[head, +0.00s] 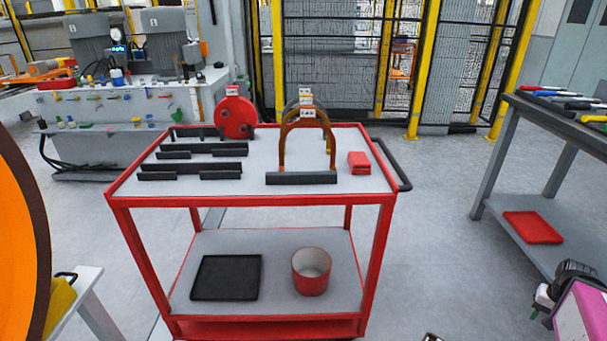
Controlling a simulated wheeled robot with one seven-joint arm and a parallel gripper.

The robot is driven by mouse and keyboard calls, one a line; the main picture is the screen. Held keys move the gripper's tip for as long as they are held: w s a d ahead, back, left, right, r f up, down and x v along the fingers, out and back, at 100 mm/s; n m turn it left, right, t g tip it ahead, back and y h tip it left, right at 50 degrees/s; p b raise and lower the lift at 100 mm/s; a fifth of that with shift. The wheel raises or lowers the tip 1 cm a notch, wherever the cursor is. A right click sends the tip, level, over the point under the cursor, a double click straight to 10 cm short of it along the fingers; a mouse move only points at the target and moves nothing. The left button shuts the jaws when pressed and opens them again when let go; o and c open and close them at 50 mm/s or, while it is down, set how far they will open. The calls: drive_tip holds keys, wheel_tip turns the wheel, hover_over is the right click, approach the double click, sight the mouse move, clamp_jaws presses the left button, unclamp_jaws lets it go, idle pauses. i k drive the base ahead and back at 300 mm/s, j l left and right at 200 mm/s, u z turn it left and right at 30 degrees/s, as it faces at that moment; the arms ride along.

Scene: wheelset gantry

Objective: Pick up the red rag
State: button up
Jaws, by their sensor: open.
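The red rag (359,163) looks like a small folded stack. It lies on the right part of the top shelf of a red-framed cart (290,187), close to the cart's right edge. It is beside an orange-brown arched piece (287,140) on a dark base, and a gap shows between them. Nothing covers the rag in the head view. I cannot make out my gripper in this view.
Dark bars (190,166) and a red disc (235,117) stand on the cart top. Its lower shelf holds a black tray (226,278) and a red-rimmed pot (311,271). A workbench (505,140) stands right, with a flat red tray (533,227) below. Floor between is clear.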

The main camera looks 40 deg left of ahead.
sight(359, 163)
drive_tip(key=u, duration=3.85)
drive_tip(key=z, duration=2)
drive_tip(key=k+l+z, duration=0.1)
drive_tip(key=l+z, duration=0.15)
drive_tip(key=k+l+z, duration=0.2)
drive_tip(key=i+l, duration=0.1)
